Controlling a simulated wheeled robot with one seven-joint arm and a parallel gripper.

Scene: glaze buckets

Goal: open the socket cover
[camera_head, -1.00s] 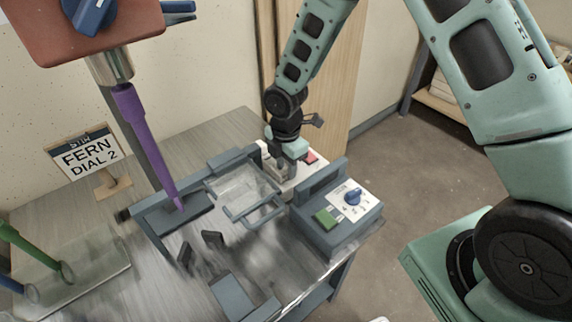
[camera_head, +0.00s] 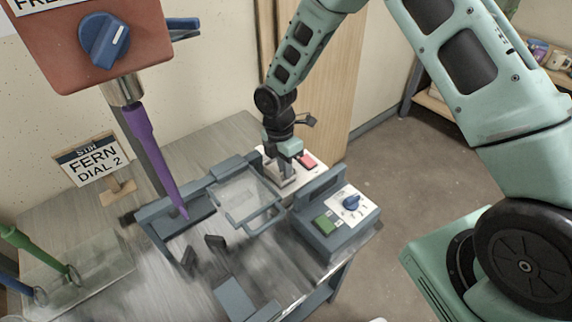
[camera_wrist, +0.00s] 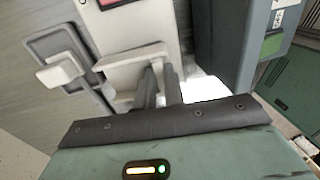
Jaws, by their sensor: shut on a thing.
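The socket cover appears to be the cream flap (camera_wrist: 130,66) standing out from a pale panel in the wrist view. My gripper (camera_wrist: 162,82) is at its right end, its two dark fingers close together and pinching the cover's edge; the exact contact is partly hidden. In the head view my gripper (camera_head: 285,180) is low over the white panel (camera_head: 268,160), pointing down, and hides the cover there. A red button (camera_head: 308,161) is on the same panel, to the right of my gripper.
A grey control box (camera_head: 335,220) with a blue dial and green switch stands close at right. A clear, handled lid (camera_head: 243,195) is close at left. A grey plate with a white knob (camera_wrist: 60,70) lies left in the wrist view.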

